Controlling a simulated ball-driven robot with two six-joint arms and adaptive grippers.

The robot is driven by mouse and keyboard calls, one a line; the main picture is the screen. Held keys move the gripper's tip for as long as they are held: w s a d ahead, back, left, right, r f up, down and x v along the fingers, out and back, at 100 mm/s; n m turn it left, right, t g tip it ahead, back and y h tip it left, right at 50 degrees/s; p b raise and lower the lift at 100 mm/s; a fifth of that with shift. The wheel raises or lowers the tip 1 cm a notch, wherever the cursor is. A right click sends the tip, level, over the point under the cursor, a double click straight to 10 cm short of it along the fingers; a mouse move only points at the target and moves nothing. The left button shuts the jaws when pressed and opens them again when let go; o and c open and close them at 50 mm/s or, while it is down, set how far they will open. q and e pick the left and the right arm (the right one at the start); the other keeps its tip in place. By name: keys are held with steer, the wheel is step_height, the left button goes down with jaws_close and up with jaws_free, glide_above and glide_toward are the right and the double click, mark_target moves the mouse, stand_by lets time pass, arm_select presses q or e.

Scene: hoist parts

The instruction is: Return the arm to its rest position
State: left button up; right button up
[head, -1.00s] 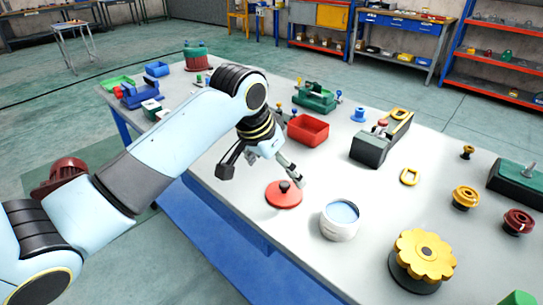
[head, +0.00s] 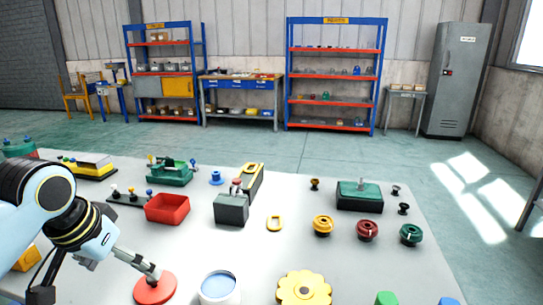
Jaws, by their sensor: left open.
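My left arm comes in from the left edge, and its gripper (head: 98,282) is low over the front left of the table (head: 330,255). The two fingers are spread wide with nothing between them. One finger reaches to the dark knob of a red round lid (head: 155,290) and overlaps it in the view; I cannot tell if they touch. The other finger is at the lower left. A white pot (head: 219,289) with a blue inside stands just right of the lid. My right gripper is not in view.
A red bin (head: 167,209), a dark block (head: 231,209) and a yellow scalloped wheel (head: 304,288) stand on the table. Yellow, red and green knobbed wheels (head: 367,230) stand at the right. Shelves (head: 335,77) and a grey cabinet (head: 457,80) line the back wall.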

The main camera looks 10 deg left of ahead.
arm_select(q)
steer(key=s+d+y, duration=0.1)
steer(key=s+d, duration=0.2)
steer(key=s, duration=1.7)
step_height(320, 180, down, 34)
steer(key=s+a+g+b, duration=0.2)
steer(key=b, duration=0.5)
steer(key=s+a+f+g+b, duration=0.1)
steer(key=s+f+b, duration=0.3)
steer(key=s+f, duration=1.5)
steer(key=shift+f+n+b, duration=0.3)
steer(key=shift+f+b, duration=0.1)
steer(key=shift+f, duration=0.55)
